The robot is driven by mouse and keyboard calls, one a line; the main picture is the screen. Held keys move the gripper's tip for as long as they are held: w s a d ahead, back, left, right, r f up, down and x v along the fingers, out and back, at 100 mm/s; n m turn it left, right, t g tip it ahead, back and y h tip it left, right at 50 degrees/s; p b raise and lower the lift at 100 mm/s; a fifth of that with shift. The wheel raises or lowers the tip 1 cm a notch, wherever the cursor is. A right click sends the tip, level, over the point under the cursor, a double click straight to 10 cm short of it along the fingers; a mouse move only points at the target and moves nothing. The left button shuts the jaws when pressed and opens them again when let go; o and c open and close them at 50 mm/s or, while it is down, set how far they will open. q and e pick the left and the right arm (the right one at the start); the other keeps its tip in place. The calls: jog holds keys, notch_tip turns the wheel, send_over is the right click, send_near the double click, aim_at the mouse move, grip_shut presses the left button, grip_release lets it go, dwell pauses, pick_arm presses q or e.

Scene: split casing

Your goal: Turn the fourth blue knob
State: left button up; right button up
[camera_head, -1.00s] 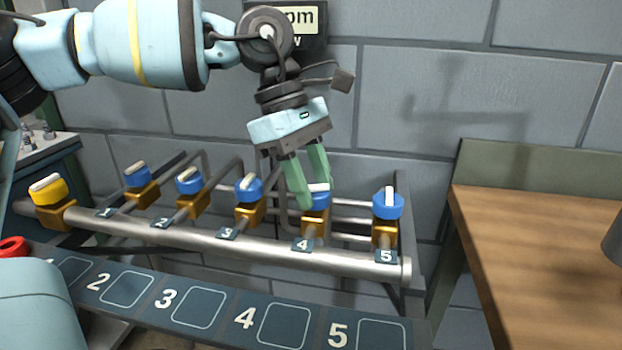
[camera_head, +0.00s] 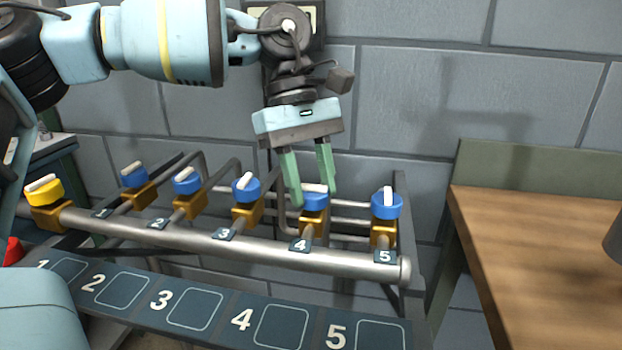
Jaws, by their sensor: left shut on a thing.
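The fourth blue knob (camera_head: 314,204) sits on its brass valve above the label 4 (camera_head: 300,245) on the pipe. Its white handle lies crosswise, left to right in the picture. My left gripper (camera_head: 314,191) reaches down from above with its green fingers on either side of this handle, shut on the knob. The fingers hide the knob's side edges. The other blue knobs are the first (camera_head: 135,177), second (camera_head: 187,184), third (camera_head: 246,189) and fifth (camera_head: 387,206). The fifth knob's handle points away from me. My right gripper is not in view.
A yellow knob (camera_head: 44,190) sits at the pipe's left end. The grey pipe (camera_head: 200,237) runs in front of the valves. A dark numbered panel (camera_head: 215,310) lies nearer. A wooden table (camera_head: 545,270) stands at right. A red object (camera_head: 13,252) shows at the left edge.

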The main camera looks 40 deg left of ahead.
pick_arm(q)
jog(key=o, duration=1)
jog(key=p+v, duration=0.1)
jog(key=v, duration=0.6)
jog(key=shift+a+r, duration=0.2)
jog(key=shift+r, duration=0.15)
jog(key=shift+w, duration=0.1)
